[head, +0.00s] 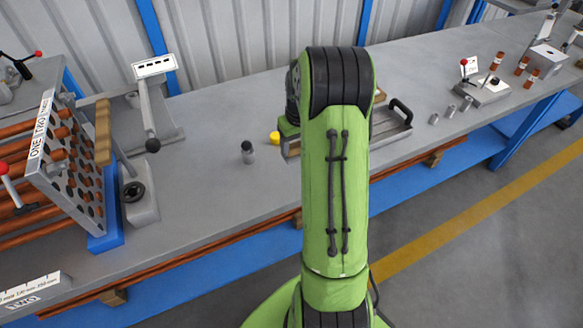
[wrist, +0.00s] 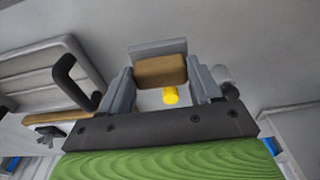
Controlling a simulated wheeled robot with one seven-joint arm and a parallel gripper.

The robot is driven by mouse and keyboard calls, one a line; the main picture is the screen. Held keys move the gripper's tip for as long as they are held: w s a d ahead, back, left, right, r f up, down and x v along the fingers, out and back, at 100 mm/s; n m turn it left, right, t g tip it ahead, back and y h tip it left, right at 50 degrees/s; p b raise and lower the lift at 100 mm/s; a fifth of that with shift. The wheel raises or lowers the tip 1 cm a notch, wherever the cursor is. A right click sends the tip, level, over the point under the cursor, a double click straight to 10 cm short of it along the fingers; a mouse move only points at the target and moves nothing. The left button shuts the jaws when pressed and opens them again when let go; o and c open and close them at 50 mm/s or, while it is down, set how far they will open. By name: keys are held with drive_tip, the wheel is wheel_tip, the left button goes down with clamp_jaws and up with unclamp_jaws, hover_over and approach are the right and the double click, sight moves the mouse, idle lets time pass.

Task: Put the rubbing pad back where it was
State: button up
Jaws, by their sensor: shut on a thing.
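My gripper (wrist: 163,85) is shut on the rubbing pad (wrist: 160,70), a brown block with a grey plate along one side. The pad sits between the two grey fingers in the wrist view, above the grey bench. A shallow grey tray with a black handle (head: 392,124) lies on the bench right of my arm. It also shows at the left of the wrist view (wrist: 40,72). Whether the pad touches anything is hidden.
A yellow cap (head: 274,138) and a small grey cylinder (head: 247,153) stand left of my arm. A rack of copper tubes (head: 75,165) and a lever tool (head: 148,110) are further left. Small cylinders and a block (head: 483,92) stand at right. The bench front left of centre is clear.

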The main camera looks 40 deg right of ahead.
sight(296, 155)
wheel_tip(296, 155, down, 7)
drive_tip(key=shift+w+r+b, duration=0.1)
drive_tip(key=shift+b, duration=0.75)
drive_tip(key=shift+r, duration=0.15)
drive_tip(key=o, duration=1.1)
drive_tip(key=shift+f, duration=0.2)
drive_tip(key=shift+r, duration=0.1)
